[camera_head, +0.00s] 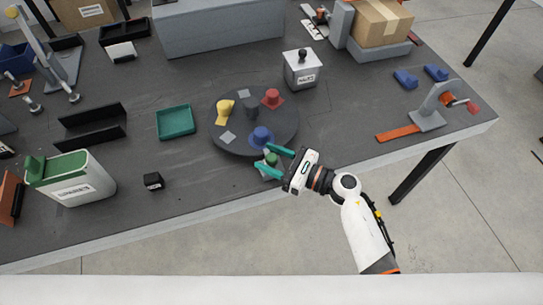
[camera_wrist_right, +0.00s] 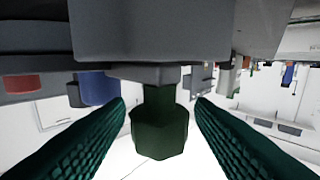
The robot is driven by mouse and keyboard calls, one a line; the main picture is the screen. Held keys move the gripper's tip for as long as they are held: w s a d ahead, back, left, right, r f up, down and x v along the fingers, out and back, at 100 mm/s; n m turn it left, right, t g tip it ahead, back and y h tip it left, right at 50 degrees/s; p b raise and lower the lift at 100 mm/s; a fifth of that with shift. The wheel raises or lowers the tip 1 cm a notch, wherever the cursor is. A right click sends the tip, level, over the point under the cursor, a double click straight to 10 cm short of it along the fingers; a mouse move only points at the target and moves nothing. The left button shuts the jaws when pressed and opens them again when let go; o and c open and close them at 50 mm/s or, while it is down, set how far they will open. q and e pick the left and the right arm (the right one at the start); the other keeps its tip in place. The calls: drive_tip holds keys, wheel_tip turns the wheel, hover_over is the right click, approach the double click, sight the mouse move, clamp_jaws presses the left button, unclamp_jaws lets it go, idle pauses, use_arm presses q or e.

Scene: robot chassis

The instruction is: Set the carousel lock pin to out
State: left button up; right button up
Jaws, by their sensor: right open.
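The carousel (camera_head: 224,138) is a dark round turntable with several coloured pieces on it, near the table's front edge. At its front rim, a green knob (camera_head: 271,159), which looks like the lock pin, sits on a small grey block. In the right wrist view the knob (camera_wrist_right: 160,132) hangs on a short green stem from a grey part. My right gripper (camera_head: 264,157) is open, with its teal fingers on either side of the knob. In the wrist view a gap shows between the knob and each finger. My left gripper is not in view.
A blue piece (camera_head: 261,138) stands on the carousel close to my right fingers. A white box (camera_head: 301,72) stands behind it, and a green tray (camera_head: 175,122) lies to the left. A small black block (camera_head: 153,181) lies near the front edge. The table right of the carousel is mostly clear.

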clamp_jaws()
drive_tip(key=shift+s+d, duration=0.25)
drive_tip(key=shift+s, duration=0.55)
drive_tip(key=shift+s+d, duration=0.25)
drive_tip(key=shift+s, duration=0.55)
drive_tip(key=shift+f, duration=0.1)
drive_tip(key=shift+c, duration=1.9)
unclamp_jaws()
drive_tip(key=o, duration=0.4)
drive_tip(key=shift+s+d, duration=0.1)
drive_tip(key=shift+d, duration=0.1)
